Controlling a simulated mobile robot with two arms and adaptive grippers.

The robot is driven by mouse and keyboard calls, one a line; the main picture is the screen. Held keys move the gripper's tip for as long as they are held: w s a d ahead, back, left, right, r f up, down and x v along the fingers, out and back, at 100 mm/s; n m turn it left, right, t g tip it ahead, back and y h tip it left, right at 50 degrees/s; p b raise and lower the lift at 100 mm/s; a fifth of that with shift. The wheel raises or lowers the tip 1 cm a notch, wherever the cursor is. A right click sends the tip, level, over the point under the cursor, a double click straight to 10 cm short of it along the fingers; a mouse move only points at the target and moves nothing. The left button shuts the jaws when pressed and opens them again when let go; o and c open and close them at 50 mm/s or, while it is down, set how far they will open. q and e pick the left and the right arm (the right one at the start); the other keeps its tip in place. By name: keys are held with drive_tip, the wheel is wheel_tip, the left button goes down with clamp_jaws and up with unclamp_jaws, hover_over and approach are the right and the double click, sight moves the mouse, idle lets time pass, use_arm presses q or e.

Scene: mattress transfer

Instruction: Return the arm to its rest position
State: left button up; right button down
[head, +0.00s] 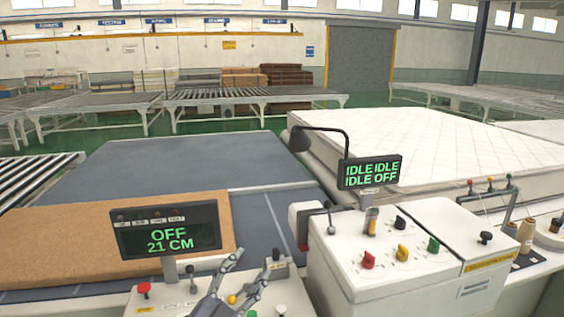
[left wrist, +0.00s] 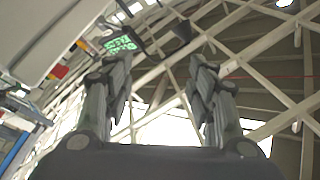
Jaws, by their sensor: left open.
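My left gripper (head: 252,264) is at the bottom middle of the head view, just above the front of the left control panel (head: 180,296). Its two fingers are apart with nothing between them. In the left wrist view the open fingers (left wrist: 158,66) point up toward the roof trusses, and the gap is empty. Behind it stands a display (head: 166,230) reading "OFF 21 CM". A yellow knob and a green knob (head: 252,313) lie close to the fingers; I cannot tell whether they touch. My right gripper is not seen.
A white control box (head: 385,262) with red, yellow and green knobs and a display (head: 369,172) reading "IDLE IDLE IDLE OFF" stands to the right. A white mattress (head: 440,145) lies behind it. A grey table (head: 190,165) and brown board (head: 60,240) lie beyond the left panel.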

use_arm(q)
drive_tip(key=s+a+f+n+g+y, duration=0.3)
drive_tip(key=s+a+f+n+y, duration=0.25)
drive_tip(key=f, duration=0.25)
drive_tip(key=s+a+f+n+g+y, duration=0.35)
drive_tip(key=s+a+f+n, duration=0.2)
drive_tip(key=a+f, duration=0.2)
drive_tip(key=s+f+g, duration=0.4)
drive_tip(key=s+f, duration=0.1)
drive_tip(key=s, duration=0.6)
drive_tip(key=s+f+g, duration=0.4)
drive_tip(key=s+f, duration=0.1)
drive_tip(key=s, duration=0.5)
drive_tip(key=s+f+g+b, duration=0.1)
drive_tip(key=s+f, duration=0.1)
drive_tip(key=f, duration=1.3)
drive_tip(key=s+f+g+b, duration=0.1)
drive_tip(key=s+f, duration=0.1)
drive_tip(key=f, duration=1.3)
drive_tip(key=s+a+f+g+b, duration=0.1)
drive_tip(key=s+a+f, duration=0.1)
drive_tip(key=s+f, duration=1.3)
drive_tip(key=shift+s+a+f+m, duration=0.25)
drive_tip(key=shift+s+a+m, duration=0.05)
drive_tip(key=shift+s+a, duration=0.1)
